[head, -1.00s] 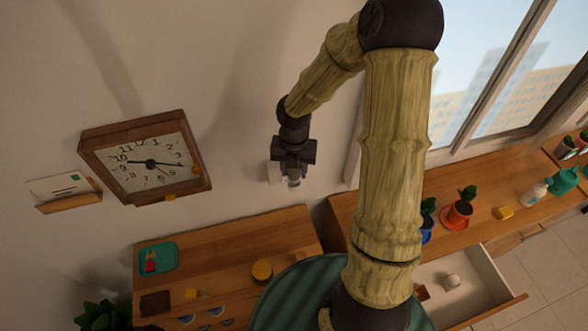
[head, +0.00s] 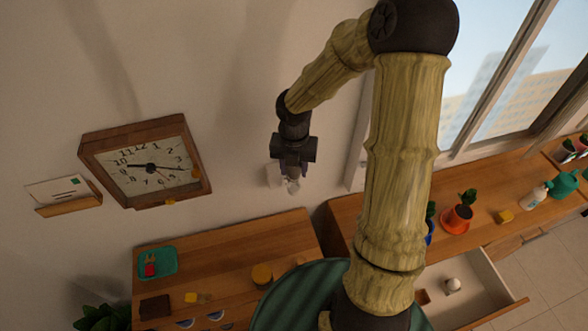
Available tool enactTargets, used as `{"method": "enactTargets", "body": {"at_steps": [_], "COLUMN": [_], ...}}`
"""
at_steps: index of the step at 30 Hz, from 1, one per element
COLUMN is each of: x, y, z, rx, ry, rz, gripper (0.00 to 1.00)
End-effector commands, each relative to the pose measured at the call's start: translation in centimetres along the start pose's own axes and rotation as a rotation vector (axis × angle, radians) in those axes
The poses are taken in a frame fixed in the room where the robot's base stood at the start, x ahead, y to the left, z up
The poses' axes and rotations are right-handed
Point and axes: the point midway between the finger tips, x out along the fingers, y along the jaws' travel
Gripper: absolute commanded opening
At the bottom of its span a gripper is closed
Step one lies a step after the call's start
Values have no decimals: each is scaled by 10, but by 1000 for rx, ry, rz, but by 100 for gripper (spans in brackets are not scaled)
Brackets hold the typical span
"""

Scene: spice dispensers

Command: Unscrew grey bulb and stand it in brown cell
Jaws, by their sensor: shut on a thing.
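My gripper (head: 292,182) hangs in front of the wall, above the left cabinet, pointing down. It is shut on a small pale grey thing (head: 293,187), which looks like the grey bulb, mostly hidden by the jaws. A pale block (head: 273,175) shows on the wall just behind and left of the gripper; I cannot tell whether the bulb is still joined to it. The open drawer (head: 492,313) at lower right holds a small brown square (head: 422,297), possibly the brown cell, partly hidden by my arm. A whitish round thing (head: 452,285) sits beside that square.
The left cabinet top bears a teal tray (head: 157,263), a dark brown box (head: 155,306) and a yellow round thing (head: 262,274). A wall clock (head: 150,165) hangs at left. Potted plants (head: 459,213) stand on the right counter by the window.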

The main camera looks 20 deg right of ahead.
Motion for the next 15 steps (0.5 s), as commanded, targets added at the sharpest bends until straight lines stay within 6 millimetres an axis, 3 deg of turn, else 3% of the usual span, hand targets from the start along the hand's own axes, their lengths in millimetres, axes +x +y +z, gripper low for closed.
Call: {"method": "enactTargets", "body": {"at_steps": [15], "x": [-19], "y": [0], "z": [0], "rx": [-1], "ry": [-1], "rz": [0], "gripper": [18]}}
